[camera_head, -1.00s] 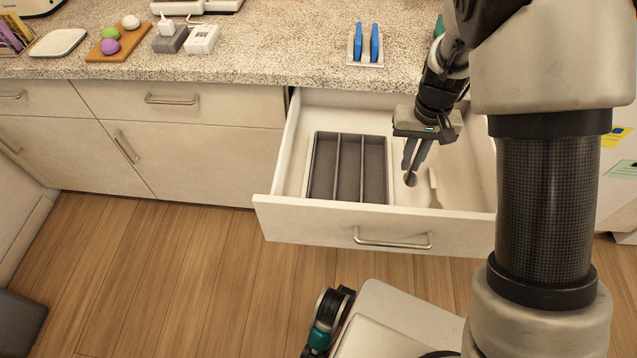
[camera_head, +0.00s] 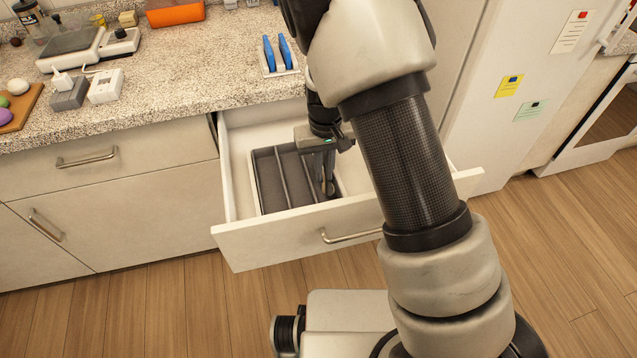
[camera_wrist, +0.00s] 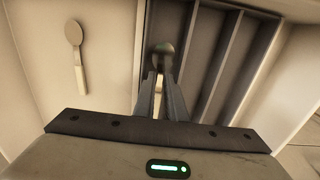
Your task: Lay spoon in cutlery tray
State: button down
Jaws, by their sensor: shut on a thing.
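My gripper (camera_head: 327,168) is shut on a dark metal spoon (camera_head: 328,188), whose rounded end sticks out below the fingertips. In the wrist view, the spoon's end (camera_wrist: 163,49) shows just beyond the fingers (camera_wrist: 163,82). The grey cutlery tray (camera_head: 258,180) lies in the open drawer, with long compartments split by thin dividers. The gripper is over the tray's right-hand compartment in the head view. I cannot tell whether the spoon touches the tray floor. My arm and gripper hide part of the tray.
A pale spoon-shaped utensil (camera_wrist: 75,55) lies on the drawer floor beside the tray in the wrist view. The open drawer's front (camera_head: 270,242) rises below the tray. The counter (camera_head: 190,95) behind holds a rack of blue-handled items (camera_head: 278,56) and several other things.

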aim_at(324, 177)
jog(key=shift+f+b, duration=0.35)
jog(key=shift+f, duration=1.65)
jog(key=shift+f, duration=0.1)
jog(key=c, duration=2.2)
grip_release()
jog(key=shift+f, duration=0.1)
jog(key=shift+o, duration=0.6)
